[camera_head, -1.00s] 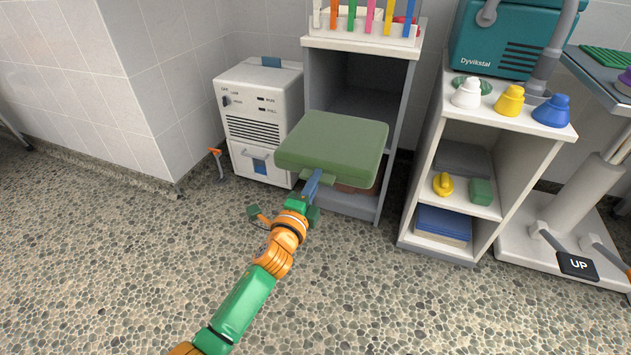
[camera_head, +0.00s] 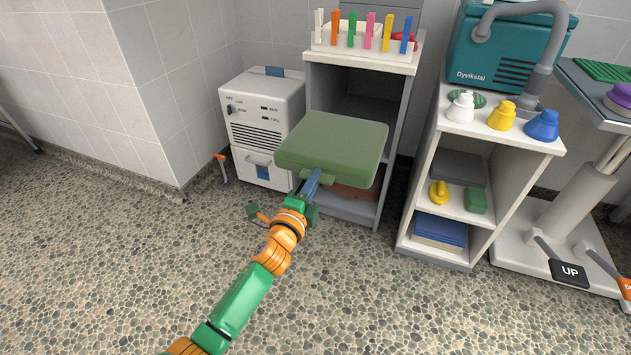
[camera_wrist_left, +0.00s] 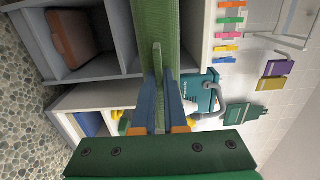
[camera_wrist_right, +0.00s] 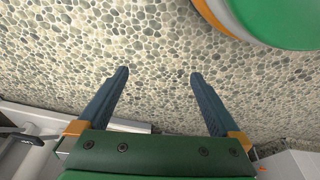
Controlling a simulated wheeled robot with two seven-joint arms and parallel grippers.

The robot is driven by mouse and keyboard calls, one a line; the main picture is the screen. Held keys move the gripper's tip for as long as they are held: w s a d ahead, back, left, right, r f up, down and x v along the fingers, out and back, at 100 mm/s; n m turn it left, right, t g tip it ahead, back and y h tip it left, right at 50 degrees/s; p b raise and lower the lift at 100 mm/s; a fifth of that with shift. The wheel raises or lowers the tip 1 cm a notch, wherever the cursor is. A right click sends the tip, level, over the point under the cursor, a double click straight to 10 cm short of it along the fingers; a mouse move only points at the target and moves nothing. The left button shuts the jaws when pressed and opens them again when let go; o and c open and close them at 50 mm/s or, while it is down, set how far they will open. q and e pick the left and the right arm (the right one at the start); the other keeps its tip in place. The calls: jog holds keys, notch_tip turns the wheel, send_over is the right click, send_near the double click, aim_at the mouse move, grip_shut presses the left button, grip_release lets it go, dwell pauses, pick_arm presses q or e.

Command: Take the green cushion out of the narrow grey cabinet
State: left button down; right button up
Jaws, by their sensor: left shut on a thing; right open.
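The green cushion (camera_head: 332,143) is a flat square pad, held level outside the front of the narrow grey cabinet (camera_head: 398,122) and covering part of its opening in the head view. My left gripper (camera_head: 312,182) is shut on a small green tab at the cushion's near edge. The left wrist view shows the fingers (camera_wrist_left: 160,105) clamped on this tab, with the cushion (camera_wrist_left: 158,25) edge-on beyond. My right gripper (camera_wrist_right: 157,85) shows only in the right wrist view. It is open and empty above the pebbled floor.
A brown item (camera_head: 353,192) lies in the cabinet's lower compartment. A white machine (camera_head: 262,120) stands at its left, and a white shelf unit (camera_head: 440,248) at its right. A pegged rack (camera_head: 365,42) sits on the cabinet. Floor in front is clear.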

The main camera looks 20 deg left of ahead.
jog(key=s+d+f+p, duration=0.1)
jog(key=s+f+p, duration=0.2)
jog(key=f, duration=0.3)
jog(key=shift+s+d+g, duration=0.3)
jog(key=shift+s+d, duration=0.05)
jog(key=shift+s, duration=0.55)
